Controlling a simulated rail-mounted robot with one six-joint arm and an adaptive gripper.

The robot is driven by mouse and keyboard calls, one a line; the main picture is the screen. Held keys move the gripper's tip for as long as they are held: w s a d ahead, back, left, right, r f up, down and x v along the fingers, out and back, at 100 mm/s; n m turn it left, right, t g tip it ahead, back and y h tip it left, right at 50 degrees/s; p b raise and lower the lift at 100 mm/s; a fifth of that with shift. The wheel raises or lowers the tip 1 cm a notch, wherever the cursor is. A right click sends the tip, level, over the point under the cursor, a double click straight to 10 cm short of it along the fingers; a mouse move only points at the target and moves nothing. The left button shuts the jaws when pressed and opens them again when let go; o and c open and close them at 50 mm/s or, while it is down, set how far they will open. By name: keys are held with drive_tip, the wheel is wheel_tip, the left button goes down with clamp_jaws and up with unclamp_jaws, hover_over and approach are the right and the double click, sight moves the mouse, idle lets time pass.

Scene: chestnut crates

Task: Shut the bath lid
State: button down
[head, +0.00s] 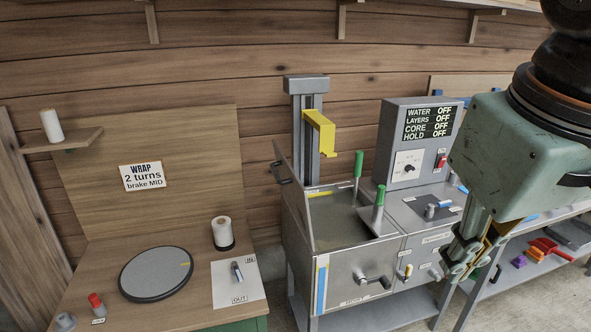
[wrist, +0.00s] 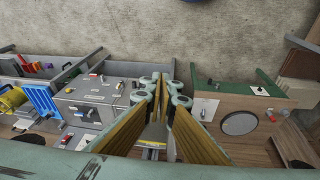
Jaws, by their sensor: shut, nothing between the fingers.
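The bath (head: 345,272) is a grey metal tank in the middle of the head view, open at the top. Its lid (head: 296,195) is a thin grey panel standing steeply up along the left edge, with a dark handle (head: 280,173) on its outer left face. My gripper (head: 455,270) is at the right of the head view, pointing down, shut and empty, well to the right of the lid in the picture. In the wrist view my gripper's fingers (wrist: 163,80) fill the middle and hide most of the bath.
A yellow bracket (head: 320,132) on a grey post rises behind the bath. Green-handled levers (head: 378,208) stand at its right side. A control console (head: 415,145) is right of it.

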drive_tip(key=w+a+r+n+h+p, duration=0.1)
drive_tip(key=w+a+r+n+p, duration=0.2)
drive_tip(key=w, duration=0.6)
drive_tip(key=w+a+r+n+g+p, duration=0.1)
drive_tip(key=w+a+r+n+p, duration=0.2)
drive_tip(key=w, duration=0.5)
drive_tip(key=w+a+r+n+h+p, duration=0.1)
drive_tip(key=w+a+n+p, duration=0.3)
drive_tip(key=w, duration=0.5)
drive_tip(key=w+a+f+n+h+p, duration=0.1)
drive_tip(key=w+a+f+n+p, duration=0.3)
drive_tip(key=w+a, duration=0.5)
drive_tip(key=w+a+f+n+h+p, duration=0.1)
drive_tip(key=w+a+f+n+p, duration=0.4)
drive_tip(key=a, duration=0.8)
drive_tip(key=w+f+p, duration=0.1)
drive_tip(key=w, duration=0.2)
drive_tip(key=shift+w+a+f+g, duration=0.35)
drive_tip(key=shift+w+f+g, duration=0.05)
drive_tip(key=shift+f, duration=0.1)
